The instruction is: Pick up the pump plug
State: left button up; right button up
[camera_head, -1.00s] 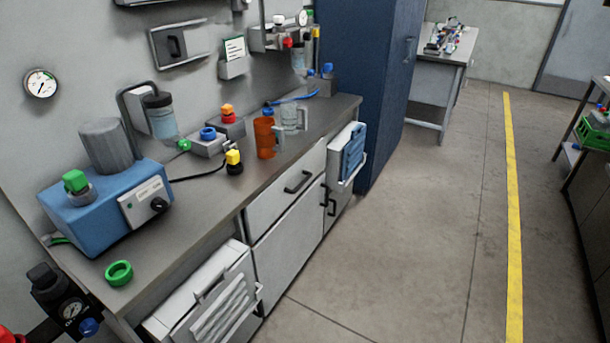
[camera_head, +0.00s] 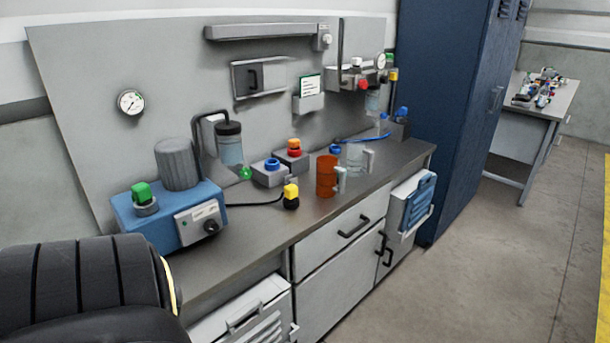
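A plug with a yellow top and black base (camera_head: 291,196) stands on the grey bench top (camera_head: 262,222). A black cable runs from it to the blue pump unit (camera_head: 160,232), which has a grey cylinder, a green knob and a dark dial. The plug looks upright, with free bench around it. A black ribbed part, likely of my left arm, fills the lower left corner. Neither gripper shows.
Behind the plug are a box with a blue ring (camera_head: 271,174) and one with a red and orange knob (camera_head: 292,158). An orange cup (camera_head: 327,175) and a clear jug (camera_head: 354,158) stand to its right. A blue cabinet (camera_head: 450,110) closes the bench's far end. Floor on the right is clear.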

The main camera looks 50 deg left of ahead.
aim_at(291, 192)
jog(key=u, duration=0.35)
jog(key=i, duration=2)
jog(key=u, duration=1.9)
jog(key=i, duration=1.1)
jog(key=u, duration=1.1)
